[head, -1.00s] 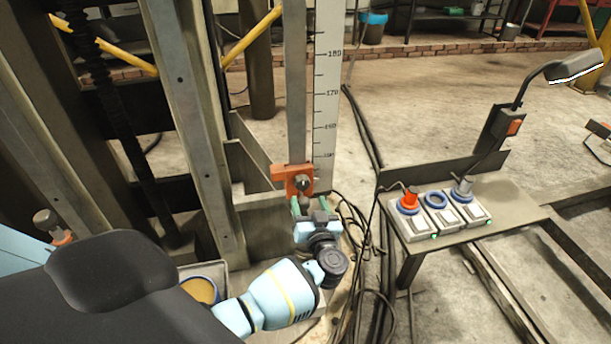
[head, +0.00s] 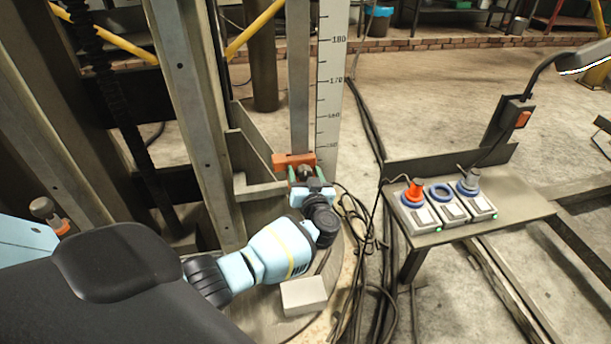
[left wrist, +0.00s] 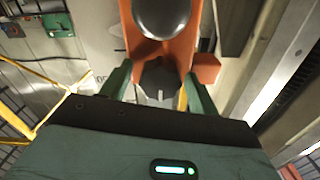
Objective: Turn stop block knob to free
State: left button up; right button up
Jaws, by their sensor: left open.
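The orange stop block (head: 281,161) sits on the upright rail beside the ruler scale. Its dark knob (head: 304,173) faces me and is partly hidden by my left gripper (head: 307,176). In the left wrist view the knob (left wrist: 160,78) shows a pale pointer line towards the bottom of the picture. My left gripper (left wrist: 157,88) is open, with one green finger on each side of the knob and visible gaps between. I cannot tell how far the fingertips reach past it. My right gripper is not in view.
The ruler scale (head: 331,80) stands right of the rail. A low bench (head: 520,205) at the right carries several control boxes and a lamp. Cables (head: 372,130) run down and lie on the floor between. A pale box (head: 304,296) sits below my left forearm.

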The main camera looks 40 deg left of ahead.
pick_arm(q)
jog(key=c, duration=1)
